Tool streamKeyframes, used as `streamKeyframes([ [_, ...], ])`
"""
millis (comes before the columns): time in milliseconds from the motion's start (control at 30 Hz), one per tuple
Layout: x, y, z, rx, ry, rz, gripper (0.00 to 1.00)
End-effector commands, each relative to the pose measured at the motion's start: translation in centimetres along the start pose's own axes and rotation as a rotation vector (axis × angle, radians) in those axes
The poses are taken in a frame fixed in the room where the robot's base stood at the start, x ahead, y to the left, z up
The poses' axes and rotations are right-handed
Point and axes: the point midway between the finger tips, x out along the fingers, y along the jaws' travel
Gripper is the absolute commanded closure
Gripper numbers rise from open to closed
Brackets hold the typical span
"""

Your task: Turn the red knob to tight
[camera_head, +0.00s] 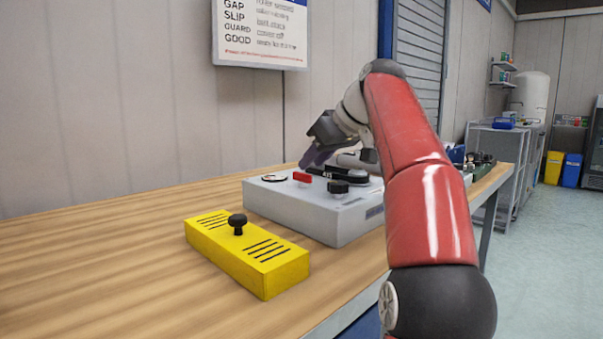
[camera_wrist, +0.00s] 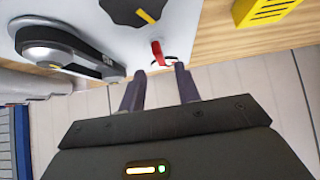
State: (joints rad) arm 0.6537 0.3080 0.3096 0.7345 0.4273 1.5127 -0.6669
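The red knob (camera_head: 302,177) is a small bar-shaped handle on top of the grey machine box (camera_head: 300,213), which stands on the wooden bench. It also shows in the wrist view (camera_wrist: 157,51), pointing towards the space between my fingertips. My gripper (camera_wrist: 160,68) is open, its two dark fingers apart with nothing between them. In the head view my gripper (camera_head: 310,160) hangs just above and behind the red knob, with no clear contact. A round white dial (camera_head: 274,178) lies beside the knob. Any tight marking is unreadable.
A black knob (camera_head: 338,187) with a yellow pointer and a black belt guard (camera_head: 352,176) share the box top. A yellow box (camera_head: 245,255) with a black knob stands in front. The bench (camera_head: 90,270) is clear to the left. A wall sign (camera_head: 260,32) hangs behind.

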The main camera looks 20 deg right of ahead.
Motion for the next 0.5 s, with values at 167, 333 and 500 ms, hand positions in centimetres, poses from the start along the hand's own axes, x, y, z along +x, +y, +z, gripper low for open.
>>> streamKeyframes([
  [167,2.9,0.0,0.1,0.001,-0.001,-0.001,0.67],
  [333,4.1,-0.1,0.0,0.001,0.000,0.000,0.67],
  [500,4.2,0.0,0.0,0.001,0.000,0.001,0.67],
])
